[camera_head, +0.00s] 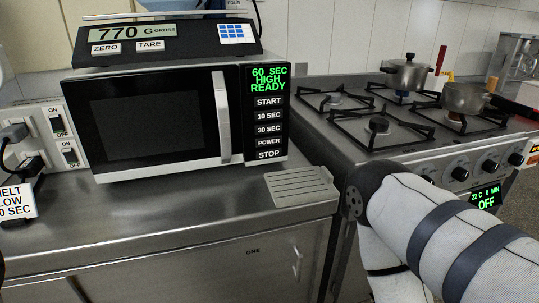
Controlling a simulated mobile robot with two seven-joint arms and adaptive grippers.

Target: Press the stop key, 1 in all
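The stop key (269,155) is the lowest key on the black panel at the right of the microwave (237,172). Above it are the keys START, 10 SEC, 30 SEC and POWER. The panel's display (268,78) reads 60 SEC HIGH READY in green. The microwave door is shut and the key face is unobstructed. My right arm comes in at the lower right and bends down in front of the counter, with its gripper out of view. My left gripper is also out of view.
A scale (175,52) reading 770 G stands on the microwave. Switched sockets (62,125) are at the left. A grey slatted plate (301,187) lies on the counter front. A gas stove (420,135) with a pot (407,76) and pan (465,98) is at the right.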

